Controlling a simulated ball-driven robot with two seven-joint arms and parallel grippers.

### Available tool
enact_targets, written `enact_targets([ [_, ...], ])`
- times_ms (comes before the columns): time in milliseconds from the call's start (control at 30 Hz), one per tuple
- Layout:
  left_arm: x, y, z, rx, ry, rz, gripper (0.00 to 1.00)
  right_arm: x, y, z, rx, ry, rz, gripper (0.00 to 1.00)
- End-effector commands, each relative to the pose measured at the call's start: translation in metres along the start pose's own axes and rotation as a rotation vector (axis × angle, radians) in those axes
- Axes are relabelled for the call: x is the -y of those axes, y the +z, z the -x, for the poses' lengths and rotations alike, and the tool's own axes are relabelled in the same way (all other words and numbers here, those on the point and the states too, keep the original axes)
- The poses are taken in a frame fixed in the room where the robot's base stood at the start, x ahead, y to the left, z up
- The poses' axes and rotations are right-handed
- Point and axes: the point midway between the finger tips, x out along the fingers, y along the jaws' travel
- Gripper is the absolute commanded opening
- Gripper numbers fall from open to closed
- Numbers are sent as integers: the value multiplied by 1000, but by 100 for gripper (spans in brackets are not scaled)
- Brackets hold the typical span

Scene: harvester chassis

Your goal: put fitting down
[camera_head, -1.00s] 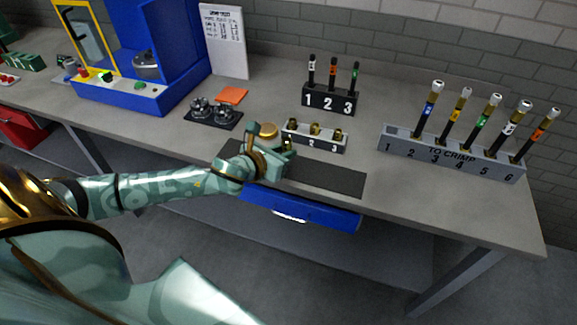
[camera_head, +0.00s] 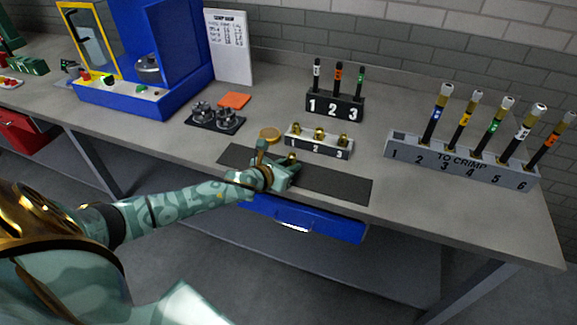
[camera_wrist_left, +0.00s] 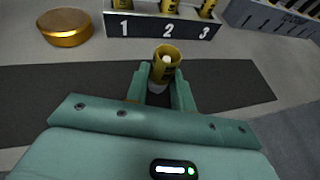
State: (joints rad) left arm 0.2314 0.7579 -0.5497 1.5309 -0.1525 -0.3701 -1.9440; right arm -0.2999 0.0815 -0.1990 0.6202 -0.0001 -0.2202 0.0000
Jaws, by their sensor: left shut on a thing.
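My left gripper (camera_head: 287,172) is over the dark mat (camera_head: 335,184), in front of the small numbered holder. It is shut on a brass fitting (camera_wrist_left: 167,62), which stands roughly upright between the fingers in the left wrist view. In the head view the fitting (camera_head: 292,158) shows only as a small gold spot at the fingertips. Whether its lower end touches the mat is hidden by the fingers. The small grey holder (camera_head: 320,148), marked 1, 2, 3, has a brass fitting in each place. My right gripper is not in view.
A round gold tin (camera_head: 270,134) stands left of the holder. A black rack (camera_head: 335,105) with three hoses stands behind. The grey "TO CRIMP" rack (camera_head: 460,165) holds several hoses at right. The mat's right part is clear. A blue drawer (camera_head: 310,219) is under the bench edge.

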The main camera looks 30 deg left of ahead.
Motion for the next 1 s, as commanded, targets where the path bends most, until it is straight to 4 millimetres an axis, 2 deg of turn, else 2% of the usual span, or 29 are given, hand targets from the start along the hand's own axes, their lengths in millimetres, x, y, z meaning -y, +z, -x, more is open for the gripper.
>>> enact_targets([
  [33,0,-2,-1,-1,0,0,0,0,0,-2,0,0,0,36],
  [67,0,-3,-1,-1,0,1,27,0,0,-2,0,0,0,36],
  [133,0,-2,-1,-1,0,1,46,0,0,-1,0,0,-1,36],
  [433,0,0,0,0,0,0,46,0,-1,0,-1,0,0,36],
  [533,0,1,8,-3,1,0,46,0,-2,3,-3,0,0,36],
  [900,0,2,91,-3,-1,-2,46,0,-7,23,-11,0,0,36],
  [1000,0,1,106,-3,0,-1,46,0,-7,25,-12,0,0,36],
])
